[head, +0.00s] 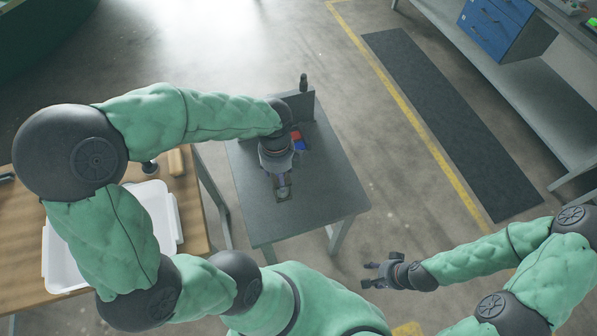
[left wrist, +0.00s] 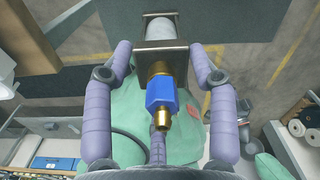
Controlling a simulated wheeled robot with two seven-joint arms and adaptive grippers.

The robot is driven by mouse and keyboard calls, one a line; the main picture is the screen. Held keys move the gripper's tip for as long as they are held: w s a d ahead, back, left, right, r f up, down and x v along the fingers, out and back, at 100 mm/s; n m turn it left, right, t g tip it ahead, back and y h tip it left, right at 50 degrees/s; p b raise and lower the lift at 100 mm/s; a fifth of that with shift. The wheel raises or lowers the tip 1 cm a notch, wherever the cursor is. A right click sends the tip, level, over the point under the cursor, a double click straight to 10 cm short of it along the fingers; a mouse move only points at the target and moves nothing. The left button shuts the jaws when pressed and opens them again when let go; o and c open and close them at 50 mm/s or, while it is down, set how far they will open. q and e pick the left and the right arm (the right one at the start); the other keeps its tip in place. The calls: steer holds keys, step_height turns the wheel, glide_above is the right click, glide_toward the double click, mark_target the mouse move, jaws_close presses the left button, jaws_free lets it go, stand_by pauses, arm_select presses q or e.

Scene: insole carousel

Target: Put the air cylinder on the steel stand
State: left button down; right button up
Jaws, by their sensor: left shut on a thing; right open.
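The air cylinder (left wrist: 162,32) has a pale round barrel, a square metal end block and a blue and brass fitting. In the left wrist view my left gripper (left wrist: 160,62) is shut on the end block, one purple finger on each side. In the head view the cylinder (head: 284,191) shows below my left gripper (head: 279,172), over the grey steel stand (head: 335,190), which looks like a small table. I cannot tell whether the cylinder touches its top. My right gripper (head: 367,275) is open and empty, off the stand's front right side.
A dark grey upright block (head: 299,107) with a dark knob stands at the stand's back. Red and blue pieces (head: 298,141) lie beside my left gripper. A wooden table (head: 195,215) with a white tray (head: 163,215) is at left. The stand's right part is clear.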

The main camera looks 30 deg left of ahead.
arm_select(q)
steer(key=w+d+f+b, duration=0.1)
steer(key=w+f+b, duration=0.2)
steer(key=w+f, duration=0.5)
step_height(320, 180, down, 2)
steer(key=shift+d+f+b, duration=0.2)
steer(key=shift+d+b, duration=0.1)
steer(key=shift+b, duration=0.1)
steer(key=shift+w+f, duration=0.1)
steer(key=shift+f, duration=0.1)
steer(key=shift+c, duration=1.8)
jaws_free()
step_height(320, 180, up, 12)
steer(key=p, duration=0.3)
steer(key=shift+r+p, duration=0.2)
steer(key=shift+p, duration=0.1)
